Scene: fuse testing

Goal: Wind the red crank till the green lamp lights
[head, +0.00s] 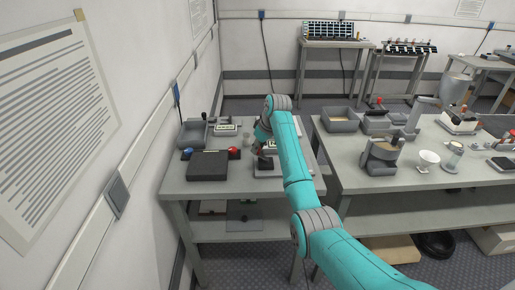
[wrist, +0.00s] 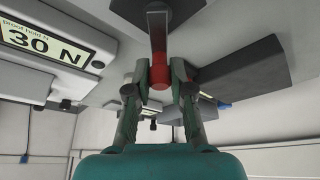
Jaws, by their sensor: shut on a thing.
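The red crank's handle (wrist: 156,82) shows in the wrist view between the two fingers of my gripper (wrist: 160,72), which is shut on it. A grey crank arm (wrist: 157,32) runs from the handle up to a dark plate at the top of the picture. In the head view my gripper (head: 264,146) is low over the left table, above a small grey base (head: 267,169); my arm partly hides this spot, and the red handle cannot be made out there. I cannot make out a lit green lamp in either view.
On the left table (head: 232,186) stand a dark box (head: 208,165) with a red and a blue knob behind it, and a grey holder (head: 192,133). A panel reading "30 N" (wrist: 45,43) is close in the wrist view. A second table (head: 385,193) stands to the right.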

